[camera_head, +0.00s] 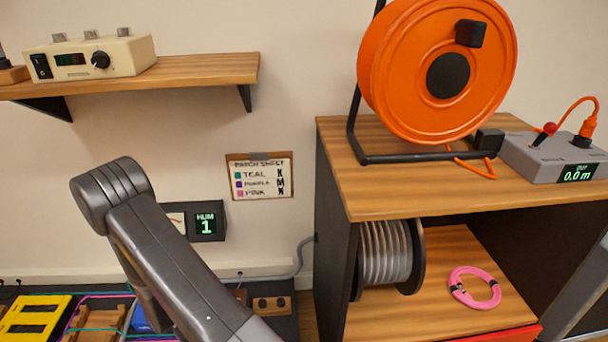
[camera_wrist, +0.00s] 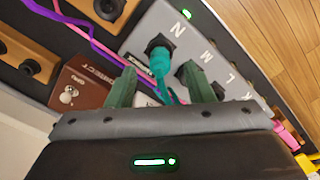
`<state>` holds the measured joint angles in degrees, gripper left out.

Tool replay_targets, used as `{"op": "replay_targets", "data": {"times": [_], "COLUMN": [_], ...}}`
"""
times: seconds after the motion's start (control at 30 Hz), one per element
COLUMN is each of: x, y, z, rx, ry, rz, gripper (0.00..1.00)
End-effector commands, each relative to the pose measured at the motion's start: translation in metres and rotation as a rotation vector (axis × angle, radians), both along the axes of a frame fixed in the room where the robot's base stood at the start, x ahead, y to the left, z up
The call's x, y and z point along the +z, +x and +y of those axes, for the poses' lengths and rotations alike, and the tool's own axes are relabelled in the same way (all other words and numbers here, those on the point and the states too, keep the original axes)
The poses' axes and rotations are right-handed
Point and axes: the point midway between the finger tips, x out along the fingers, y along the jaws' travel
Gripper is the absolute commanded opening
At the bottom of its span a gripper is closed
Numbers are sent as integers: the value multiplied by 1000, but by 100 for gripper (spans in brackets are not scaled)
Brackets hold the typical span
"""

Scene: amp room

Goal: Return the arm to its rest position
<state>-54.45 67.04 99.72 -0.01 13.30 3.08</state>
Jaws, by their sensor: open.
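My gripper (camera_wrist: 158,69) shows in the wrist view with its two green fingers spread apart. A teal plug with a teal cable (camera_wrist: 160,62) shows between and beyond the fingertips, and I see no finger closed on it. The plug seems seated in a black socket near the letter N on a grey panel (camera_wrist: 150,22). In the head view my grey arm reaches up from the bottom and bends at the lower left. My gripper is out of sight there.
A wooden shelf (camera_head: 200,70) with a cream box (camera_head: 90,57) is above left. An orange reel (camera_head: 415,75) stands on a wooden cabinet (camera_head: 345,170) at right. A pink cable coil (camera_head: 475,288) lies inside. A patch sheet (camera_head: 260,177) hangs on the wall.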

Motion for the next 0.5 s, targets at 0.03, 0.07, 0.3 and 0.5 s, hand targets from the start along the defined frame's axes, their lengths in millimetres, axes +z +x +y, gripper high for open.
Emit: {"op": "replay_targets", "data": {"times": [0.03, 0.07, 0.3, 0.5], "x": [-15, -21, -25, -17], "y": [0, 0, 0, 0], "z": [0, 0, 0, 0], "rx": [0, 0, 0, 0], "ry": [-2, -1, 1, 1], "rz": [1, 1, -1, -1], "gripper": [48, 48, 48, 48]}}
